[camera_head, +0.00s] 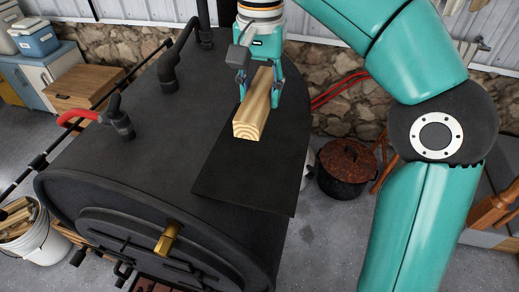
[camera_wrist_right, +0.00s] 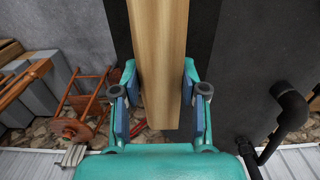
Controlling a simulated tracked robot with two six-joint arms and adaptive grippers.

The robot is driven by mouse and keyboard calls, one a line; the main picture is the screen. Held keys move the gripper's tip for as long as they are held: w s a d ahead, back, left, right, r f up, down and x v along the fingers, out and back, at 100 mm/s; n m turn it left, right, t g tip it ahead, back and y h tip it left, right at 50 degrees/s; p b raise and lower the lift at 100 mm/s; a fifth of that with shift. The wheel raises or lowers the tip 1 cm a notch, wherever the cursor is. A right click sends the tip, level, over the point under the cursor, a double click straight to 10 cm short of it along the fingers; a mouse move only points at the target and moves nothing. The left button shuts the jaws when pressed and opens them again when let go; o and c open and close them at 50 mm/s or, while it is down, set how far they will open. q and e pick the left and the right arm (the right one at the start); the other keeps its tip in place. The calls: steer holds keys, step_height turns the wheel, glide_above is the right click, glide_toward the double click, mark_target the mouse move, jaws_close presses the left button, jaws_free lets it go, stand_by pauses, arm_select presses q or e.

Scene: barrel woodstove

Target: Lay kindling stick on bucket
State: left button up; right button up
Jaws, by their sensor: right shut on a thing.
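The kindling stick (camera_head: 252,112) is a pale, square-cut length of wood over the flat black plate on top of the barrel stove. My right gripper (camera_head: 259,88) is shut on the stick near its far end. In the right wrist view the stick (camera_wrist_right: 158,65) runs between the two fingers of the gripper (camera_wrist_right: 160,100). I cannot tell whether the stick touches the plate. A white bucket (camera_head: 40,240) with several sticks in it stands on the floor at the lower left, partly cut off by the picture edge. My left gripper is not in view.
The black barrel stove (camera_head: 150,105) fills the middle, with a red-handled fitting (camera_head: 120,120) and a black pipe (camera_head: 168,72) standing up from its top. A rusty lidded pot (camera_head: 346,165) stands right of the stove. A wooden box (camera_head: 82,88) stands behind it at left.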

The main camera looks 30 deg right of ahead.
steer(key=b, duration=0.1)
glide_above(262, 156)
step_height(262, 156, down, 10)
steer(key=shift+f, duration=0.15)
steer(key=shift+f+b, duration=0.35)
steer(key=shift+f, duration=1.55)
steer(key=shift+s, duration=0.1)
steer(key=o, duration=1.1)
steer(key=shift+o, duration=0.2)
